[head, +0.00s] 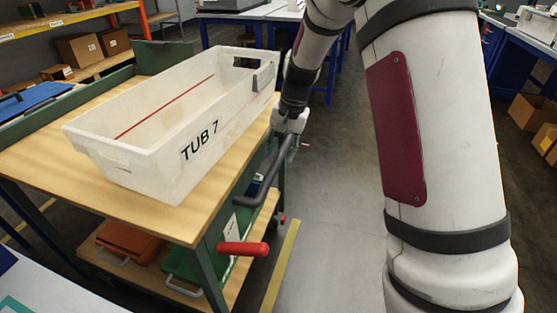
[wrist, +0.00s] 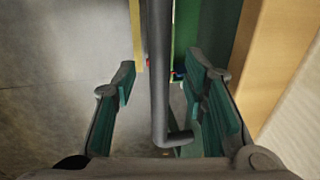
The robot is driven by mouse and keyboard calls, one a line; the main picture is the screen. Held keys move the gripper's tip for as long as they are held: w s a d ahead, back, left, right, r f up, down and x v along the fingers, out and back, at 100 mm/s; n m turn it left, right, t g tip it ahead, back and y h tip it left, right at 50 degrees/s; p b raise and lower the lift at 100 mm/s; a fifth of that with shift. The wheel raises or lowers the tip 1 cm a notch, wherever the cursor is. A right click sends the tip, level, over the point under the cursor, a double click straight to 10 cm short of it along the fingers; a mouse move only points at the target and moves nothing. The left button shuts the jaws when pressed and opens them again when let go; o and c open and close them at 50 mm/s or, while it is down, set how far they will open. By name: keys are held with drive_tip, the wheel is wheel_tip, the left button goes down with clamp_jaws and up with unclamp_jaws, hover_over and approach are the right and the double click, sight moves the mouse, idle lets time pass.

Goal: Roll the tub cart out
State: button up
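The tub cart (head: 40,165) has a wooden top and a green frame. A white tub marked TUB 7 (head: 150,165) sits on its top. A dark push handle (head: 262,180) juts from the cart's right end; it also shows as a dark bar in the wrist view (wrist: 158,60). A red lever (head: 242,249) sticks out below the handle. My gripper (wrist: 163,88) is open, with the bar lined up between its teal pads and a gap on both sides. In the head view my gripper (head: 290,140) is at the handle's far part, its fingers mostly hidden.
The cart's lower shelf holds an orange case (head: 130,240) and a green case (head: 195,270). Bare floor (head: 335,220) lies right of the cart, with a yellow line (head: 280,270). Blue-legged tables (head: 265,15) stand behind. Cardboard boxes (head: 535,115) are at the right.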

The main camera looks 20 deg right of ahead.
drive_tip(key=shift+w+a+f, duration=0.1)
drive_tip(key=shift+a+f, duration=0.1)
drive_tip(key=shift+f, duration=1)
clamp_jaws()
drive_tip(key=shift+d, duration=0.1)
drive_tip(key=s+d+b, duration=0.1)
drive_tip(key=s+d, duration=0.8)
drive_tip(key=d, duration=0.3)
drive_tip(key=s+d, duration=0.9)
drive_tip(key=d, duration=0.4)
drive_tip(key=shift+s+b, duration=0.15)
drive_tip(key=shift+b, duration=0.2)
